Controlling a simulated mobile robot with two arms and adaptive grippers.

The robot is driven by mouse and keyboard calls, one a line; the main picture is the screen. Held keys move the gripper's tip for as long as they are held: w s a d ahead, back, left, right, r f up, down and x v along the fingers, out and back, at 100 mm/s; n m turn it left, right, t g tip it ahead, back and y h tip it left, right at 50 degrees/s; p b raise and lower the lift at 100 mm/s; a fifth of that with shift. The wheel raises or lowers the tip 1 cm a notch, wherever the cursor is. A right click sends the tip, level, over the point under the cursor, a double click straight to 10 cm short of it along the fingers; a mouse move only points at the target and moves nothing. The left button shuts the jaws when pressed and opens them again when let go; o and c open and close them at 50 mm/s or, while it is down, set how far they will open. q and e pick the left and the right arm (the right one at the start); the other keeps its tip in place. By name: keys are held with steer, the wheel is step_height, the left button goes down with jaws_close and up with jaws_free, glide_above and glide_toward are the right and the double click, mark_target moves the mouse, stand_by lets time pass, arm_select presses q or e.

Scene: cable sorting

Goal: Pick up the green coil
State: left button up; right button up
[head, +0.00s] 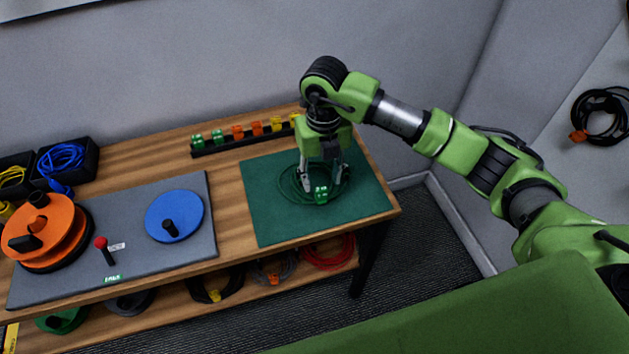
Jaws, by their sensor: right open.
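The green coil (292,186) lies on the dark green mat (265,222) at the right end of the wooden table. A bright green connector (321,194) sits at its near side. My right gripper (324,186) points down over the coil with its fingers spread. The fingers are around or just above part of the coil, and I cannot tell whether they touch it. The gripper hides part of the coil's far side. My left gripper is not in view.
Behind the mat stands a black rail (215,147) with green, orange and yellow connectors. Left is a grey board (135,250) with an orange reel (45,235), a blue disc (174,215) and a red-topped lever (101,243). Black bins (90,165) hold cables. A lower shelf holds more coils.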

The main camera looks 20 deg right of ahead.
mark_target(321, 187)
step_height(321, 187, down, 4)
steer(key=shift+s+a+r+p, duration=0.1)
steer(key=shift+p, duration=0.5)
steer(key=shift+f, duration=0.55)
jaws_close()
steer(key=shift+r, duration=0.2)
steer(key=shift+r, duration=0.3)
step_height(321, 187, up, 2)
steer(key=shift+r+b, duration=0.1)
steer(key=shift+b, duration=0.65)
steer(key=s+a+r+b, duration=0.2)
steer(key=s+a+r, duration=0.4)
steer(key=a+r, duration=0.4)
steer(key=shift+s+a+b, duration=0.35)
steer(key=shift+s+a, duration=0.05)
steer(key=shift+a, duration=0.7)
